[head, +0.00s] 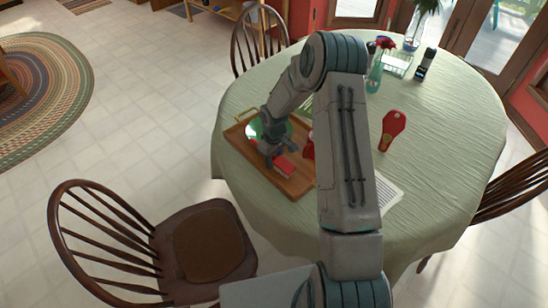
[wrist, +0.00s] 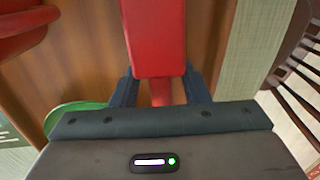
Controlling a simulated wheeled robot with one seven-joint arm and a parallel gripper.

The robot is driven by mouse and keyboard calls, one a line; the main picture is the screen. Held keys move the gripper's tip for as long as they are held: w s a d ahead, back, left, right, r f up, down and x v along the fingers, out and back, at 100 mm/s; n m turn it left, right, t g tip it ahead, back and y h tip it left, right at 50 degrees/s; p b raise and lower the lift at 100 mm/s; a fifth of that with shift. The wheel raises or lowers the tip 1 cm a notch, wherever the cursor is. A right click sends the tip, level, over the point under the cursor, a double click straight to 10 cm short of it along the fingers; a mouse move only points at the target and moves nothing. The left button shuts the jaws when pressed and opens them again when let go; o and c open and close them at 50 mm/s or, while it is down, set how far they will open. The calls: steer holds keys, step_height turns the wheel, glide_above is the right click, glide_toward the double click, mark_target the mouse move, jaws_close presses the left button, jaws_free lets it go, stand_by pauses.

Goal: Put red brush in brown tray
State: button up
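The brown tray (head: 300,184) lies on the near left of the table; its wood fills much of the wrist view (wrist: 100,50). My gripper (head: 279,154) is low over the tray, pointing down. A red, block-like piece, apparently the red brush (head: 285,170), is at my gripper over the tray. In the wrist view the red brush (wrist: 155,40) runs between the two fingers, with a narrower red part close to the palm. The fingertips meet its side edges in the picture. Whether they press on it, or whether it rests on the tray, I cannot tell.
A green round dish (head: 256,128) is in the tray. Another red object (head: 308,147) is partly hidden by my arm. A red paddle-shaped item (head: 392,128) lies right of my arm. A spray bottle (head: 375,75) stands behind. The table's right side (head: 450,140) is clear.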

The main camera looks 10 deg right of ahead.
mark_target(275, 156)
step_height(275, 156, up, 11)
steer(key=shift+r+b, duration=0.1)
steer(key=shift+b, duration=0.6)
steer(key=s+r+m+t+h, duration=0.1)
steer(key=s+r+m, duration=0.2)
steer(key=s+r, duration=1.15)
steer(key=s+r+m+t+y, duration=0.1)
steer(key=s+r, duration=0.4)
steer(key=s, duration=0.9)
steer(key=shift+s+m+t, duration=0.35)
steer(key=shift+m+t, duration=0.25)
steer(key=shift+m, duration=0.8)
steer(key=shift+r, duration=0.1)
